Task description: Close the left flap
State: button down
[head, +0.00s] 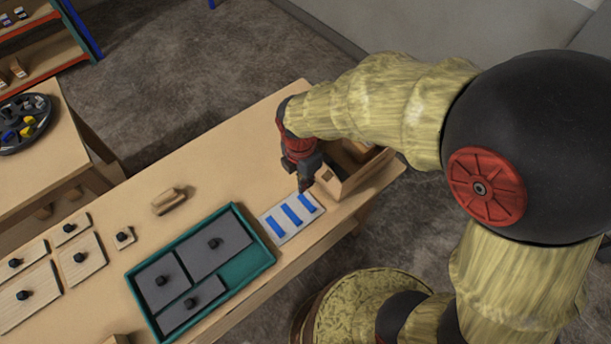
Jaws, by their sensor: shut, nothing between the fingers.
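My gripper (305,186) is shut and points down, with its tips just above the far right corner of a white panel with blue strips and beside a wooden box. The wooden box (346,184) stands at the right end of the table, partly hidden behind my gripper and arm. I cannot make out a left flap for certain, nor whether one stands open or shut. I cannot tell whether my fingertips touch the box or the panel.
The white panel (279,228) lies left of the box. A teal tray (265,262) holds grey knobbed blocks. A wooden piece (169,200) and pale knobbed boards (83,262) lie further left. The table (232,166) is bare along its far edge.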

jog(key=w+d+f, duration=0.1)
jog(key=f, duration=0.1)
jog(key=w+d+f, duration=0.1)
jog(key=d+f, duration=0.1)
jog(key=shift+w+d, duration=0.1)
jog(key=shift+d, duration=0.05)
jog(key=shift+d+r, duration=0.1)
jog(key=shift+r, duration=0.05)
dwell(0.5)
